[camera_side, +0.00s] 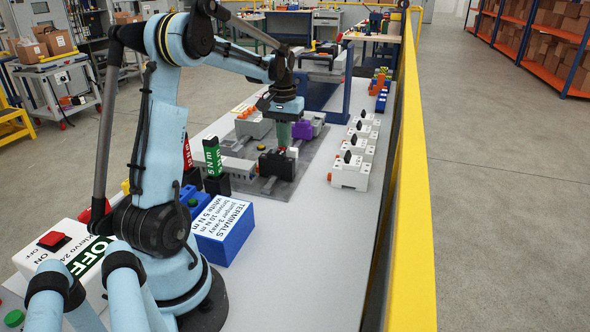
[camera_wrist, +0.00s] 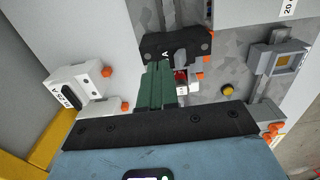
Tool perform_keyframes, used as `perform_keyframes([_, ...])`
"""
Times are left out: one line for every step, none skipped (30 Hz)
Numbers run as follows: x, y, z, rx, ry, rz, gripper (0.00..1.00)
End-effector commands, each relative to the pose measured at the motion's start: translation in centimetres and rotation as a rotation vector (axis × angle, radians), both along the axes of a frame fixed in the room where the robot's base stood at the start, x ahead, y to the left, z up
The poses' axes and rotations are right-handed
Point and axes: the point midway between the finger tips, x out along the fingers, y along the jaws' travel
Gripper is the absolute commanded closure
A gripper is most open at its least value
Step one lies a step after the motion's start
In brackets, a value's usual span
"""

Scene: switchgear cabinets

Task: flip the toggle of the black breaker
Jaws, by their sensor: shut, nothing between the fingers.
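The black breaker (camera_side: 277,164) sits on the grey mounting plate in the middle of the table. It also shows in the wrist view (camera_wrist: 163,48), just beyond my fingertips. I cannot tell whether the fingertips touch the breaker. A small red and white part (camera_wrist: 181,78) shows beside the fingers.
Several white breakers (camera_side: 350,172) stand in a row right of the grey plate (camera_side: 262,191). A grey unit (camera_side: 254,126) and a purple part (camera_side: 302,130) sit behind the black breaker. A blue terminals box (camera_side: 224,238) stands in front. A yellow rail (camera_side: 408,200) runs along the right.

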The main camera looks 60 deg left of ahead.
Motion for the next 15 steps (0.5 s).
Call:
perform_keyframes([0.0, 0.0, 0.0, 0.000, 0.000, 0.000, 1.00])
perform_keyframes([0.0, 0.0, -0.1, 0.000, 0.000, 0.000, 1.00])
perform_keyframes([0.0, 0.0, -0.1, 0.000, 0.000, 0.000, 1.00])
perform_keyframes([0.0, 0.0, -0.2, 0.000, 0.000, 0.000, 1.00])
perform_keyframes([0.0, 0.0, -0.3, 0.000, 0.000, 0.000, 1.00])
perform_keyframes([0.0, 0.0, -0.4, 0.000, 0.000, 0.000, 1.00])
perform_keyframes([0.0, 0.0, -0.5, 0.000, 0.000, 0.000, 1.00])
perform_keyframes([0.0, 0.0, -0.6, 0.000, 0.000, 0.000, 1.00])
perform_keyframes([0.0, 0.0, -0.7, 0.000, 0.000, 0.000, 1.00])
perform_keyframes([0.0, 0.0, -0.8, 0.000, 0.000, 0.000, 1.00])
perform_keyframes([0.0, 0.0, -0.8, 0.000, 0.000, 0.000, 1.00])
perform_keyframes([0.0, 0.0, -0.9, 0.000, 0.000, 0.000, 1.00])
perform_keyframes([0.0, 0.0, -1.0, 0.000, 0.000, 0.000, 1.00])
perform_keyframes([0.0, 0.0, -1.1, 0.000, 0.000, 0.000, 1.00])
perform_keyframes([0.0, 0.0, -1.2, 0.000, 0.000, 0.000, 1.00])
